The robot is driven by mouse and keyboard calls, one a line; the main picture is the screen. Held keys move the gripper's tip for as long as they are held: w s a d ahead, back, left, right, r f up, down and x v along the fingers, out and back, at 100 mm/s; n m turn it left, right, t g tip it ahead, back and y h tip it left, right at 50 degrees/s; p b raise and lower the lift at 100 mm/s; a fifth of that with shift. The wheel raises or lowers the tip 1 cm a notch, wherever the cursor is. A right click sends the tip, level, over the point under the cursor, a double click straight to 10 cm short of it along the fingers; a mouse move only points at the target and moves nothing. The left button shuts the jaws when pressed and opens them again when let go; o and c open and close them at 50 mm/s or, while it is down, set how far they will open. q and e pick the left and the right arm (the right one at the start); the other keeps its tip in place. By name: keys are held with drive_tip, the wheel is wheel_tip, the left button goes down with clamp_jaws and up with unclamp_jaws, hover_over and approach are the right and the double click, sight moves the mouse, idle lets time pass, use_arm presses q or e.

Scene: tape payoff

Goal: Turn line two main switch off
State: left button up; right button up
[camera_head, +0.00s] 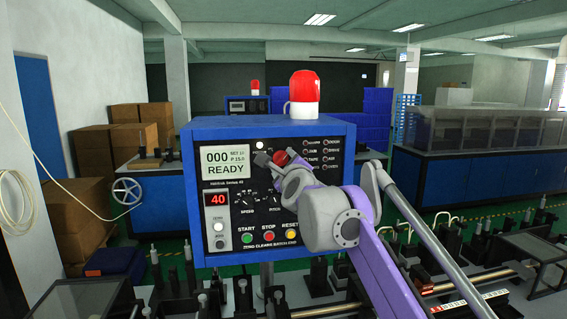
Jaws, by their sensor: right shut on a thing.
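A red switch (281,157) sits at the upper middle of the panel, partly hidden by my right gripper (269,162). My right gripper is shut on this switch; its fingertips are small and the exact contact is hard to see. The switch's position cannot be read. No line number is legible on the box. My left gripper is not in view.
A red and white beacon (304,94) stands on the box. Green, red and yellow buttons (269,235) line the panel bottom, below small black knobs (247,196). Machine parts fill the front. A similar box with a beacon (247,105) stands farther back. Cartons (95,150) are at left.

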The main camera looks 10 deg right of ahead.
drive_tip(key=n, duration=0.3)
drive_tip(key=shift+r+p, duration=0.1)
drive_tip(key=shift+p, duration=0.2)
drive_tip(key=n, duration=0.4)
drive_tip(key=shift+n, duration=0.4)
drive_tip(key=n, duration=0.9)
drive_tip(key=shift+b, duration=0.4)
drive_tip(key=shift+n, duration=0.3)
drive_tip(key=o, duration=1.4)
